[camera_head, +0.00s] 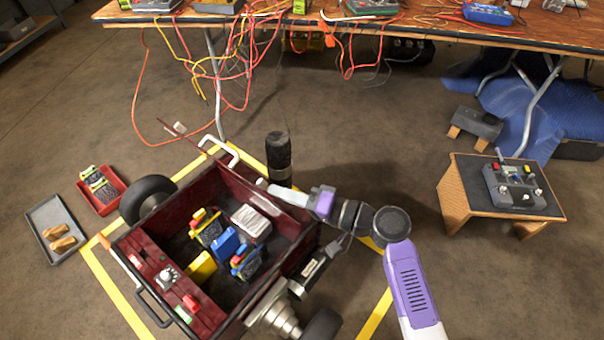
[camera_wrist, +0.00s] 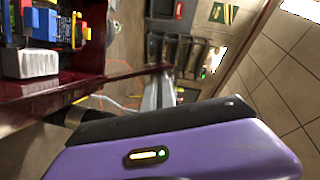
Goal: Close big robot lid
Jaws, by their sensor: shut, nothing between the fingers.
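The big robot (camera_head: 135,250) is a dark red open-topped box on black wheels, tilted in the picture on the floor. Its interior is uncovered, so the lid is not over it. I cannot clearly make out the lid; a thin dark red strip (camera_head: 190,137) rises beyond the far left rim and may be its edge. A white handle (camera_head: 222,150) is at the far corner. My gripper (camera_head: 265,186) is shut and empty at the far right rim, over or beside it; contact is unclear. In the wrist view the box's red rim (camera_wrist: 100,83) runs beside my gripper.
Inside the box are a white block (camera_head: 251,223), blue and yellow parts. Yellow tape (camera_head: 110,295) surrounds the robot. A black cylinder (camera_head: 278,160) stands close behind my gripper. A wooden stand (camera_head: 460,195) with a controller is at right; a cable-strewn table (camera_head: 420,30) is behind.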

